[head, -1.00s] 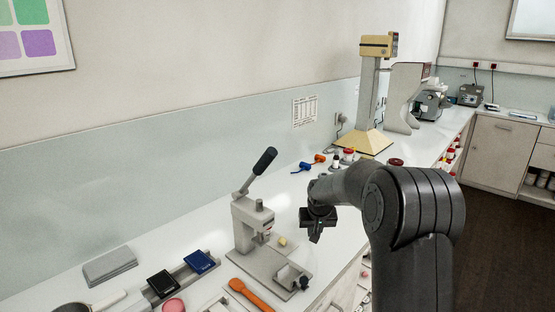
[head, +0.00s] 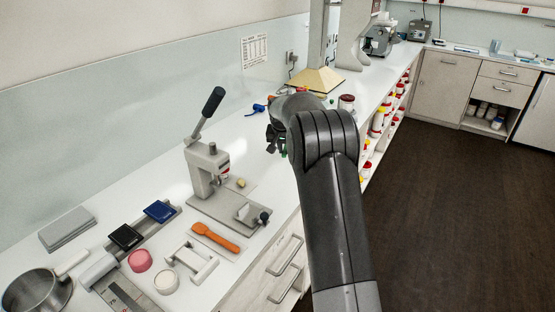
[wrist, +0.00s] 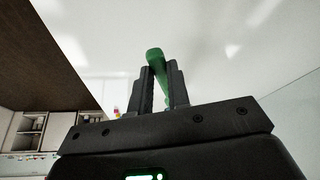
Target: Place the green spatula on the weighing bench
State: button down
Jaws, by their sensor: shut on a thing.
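My gripper (head: 275,140) is over the long white bench in the head view, beyond the lever press and partly hidden by my own arm. In the wrist view my gripper (wrist: 164,92) is shut on the green spatula (wrist: 155,55). In the head view just a small bit of green shows by the gripper. The white bench (head: 120,215) runs along the wall, with a further bench top (head: 475,55) at the back right. I cannot tell which one is the weighing bench.
The lever press (head: 208,165) stands on the near bench, with an orange spatula (head: 215,237) in front. A saucepan (head: 38,292), a pink round piece (head: 140,260) and a white frame (head: 192,262) lie nearer. A cream-based stand (head: 318,80) is farther along. Dark floor (head: 440,210) is clear on the right.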

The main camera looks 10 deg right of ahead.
aim_at(279, 165)
jog(key=shift+w+a+f, duration=0.35)
jog(key=shift+a+f, duration=0.1)
jog(key=shift+a, duration=0.1)
jog(key=shift+w+a+f, duration=0.35)
jog(key=shift+a+f, duration=0.05)
jog(key=shift+a, duration=0.15)
jog(key=shift+f, duration=1.9)
jog(key=shift+f, duration=0.15)
jog(key=c, duration=1.4)
grip_release()
jog(key=shift+o, duration=0.2)
